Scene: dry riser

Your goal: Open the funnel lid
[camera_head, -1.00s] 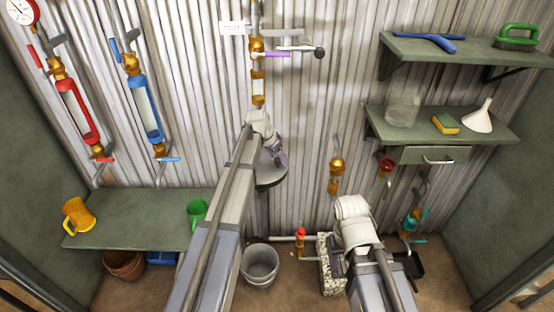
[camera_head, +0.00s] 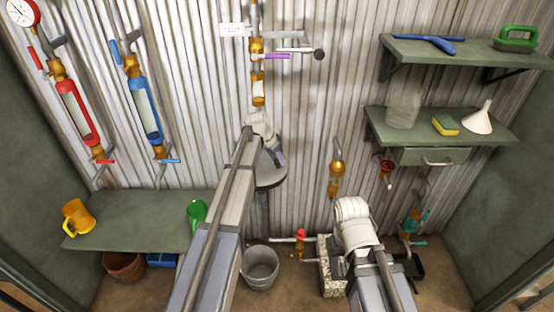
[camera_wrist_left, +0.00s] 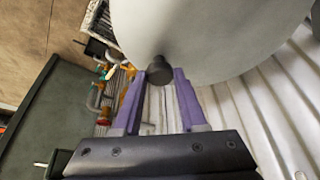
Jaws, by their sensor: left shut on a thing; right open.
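The purple fingers of my left gripper (camera_wrist_left: 160,82) are shut on this knob. The arm hides part of the disc in the head view, and I cannot tell what lies under it. My right gripper (camera_head: 338,262) is low at the centre right, largely hidden by its own white wrist, and holds nothing visible.
A grey bucket (camera_head: 260,268) stands on the floor below the lid. The corrugated wall behind carries pipes and a purple-handled valve (camera_head: 277,56). A green bench (camera_head: 130,222) is at the left, with shelves (camera_head: 440,121) at the right.

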